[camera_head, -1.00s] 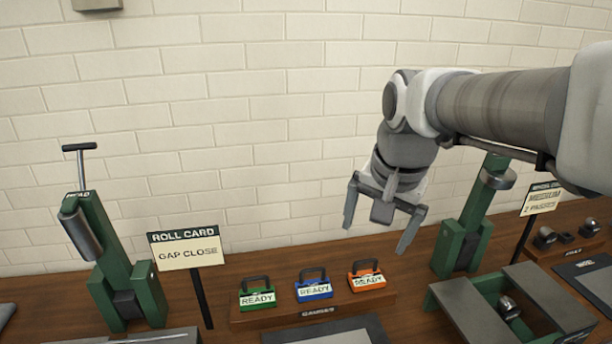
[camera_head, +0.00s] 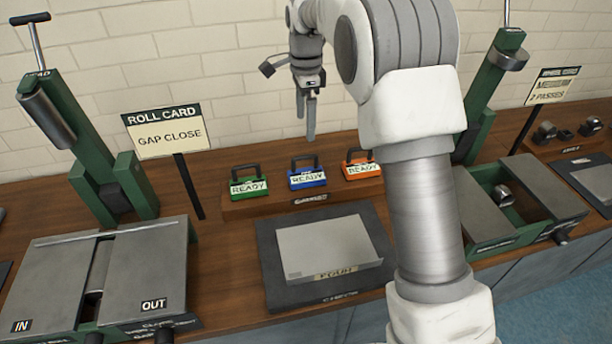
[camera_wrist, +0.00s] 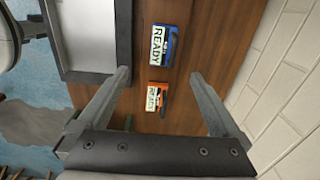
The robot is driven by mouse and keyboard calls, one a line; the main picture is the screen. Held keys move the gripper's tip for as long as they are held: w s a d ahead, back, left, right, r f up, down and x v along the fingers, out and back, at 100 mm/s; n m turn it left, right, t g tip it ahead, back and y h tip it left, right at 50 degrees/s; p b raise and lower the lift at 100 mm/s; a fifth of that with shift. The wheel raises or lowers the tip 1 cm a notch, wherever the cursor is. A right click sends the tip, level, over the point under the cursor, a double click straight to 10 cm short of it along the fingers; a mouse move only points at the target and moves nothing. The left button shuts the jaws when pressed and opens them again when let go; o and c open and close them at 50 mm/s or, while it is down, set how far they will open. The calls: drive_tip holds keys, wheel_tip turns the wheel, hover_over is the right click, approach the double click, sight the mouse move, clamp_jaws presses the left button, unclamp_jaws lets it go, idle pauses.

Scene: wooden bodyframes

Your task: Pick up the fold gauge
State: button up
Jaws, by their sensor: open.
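Three small handled gauges marked READY stand in a row on a wooden rack: a green one (camera_head: 249,182), a blue one (camera_head: 307,174) and an orange one (camera_head: 361,165). I cannot read which is the fold gauge. My gripper (camera_head: 307,122) is open and empty, above and behind the blue gauge in the head view. In the wrist view the blue gauge (camera_wrist: 164,47) and the orange gauge (camera_wrist: 156,98) lie between the lines of my open fingers (camera_wrist: 160,78), apart from them. The green gauge is outside the wrist view.
A dark mat with a grey sheet (camera_head: 328,249) lies in front of the rack. The ROLL CARD sign (camera_head: 165,130) and a green-framed tool (camera_head: 90,150) stand left. A second green-framed tool (camera_head: 490,90) stands right. The brick wall (camera_head: 230,70) rises close behind.

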drive_tip(key=f, duration=0.1)
drive_tip(key=b, duration=0.1)
hover_over(306, 174)
drive_tip(key=f, duration=1.2)
drive_tip(key=shift+s+a, duration=0.25)
drive_tip(key=shift+s, duration=0.1)
drive_tip(key=shift+w+d+f, duration=0.15)
drive_tip(key=shift+f, duration=1.2)
drive_tip(key=shift+w+d+f, duration=0.15)
drive_tip(key=shift+f, duration=1.2)
drive_tip(key=c, duration=1.5)
drive_tip(key=shift+c, duration=0.3)
drive_tip(key=shift+r, duration=0.2)
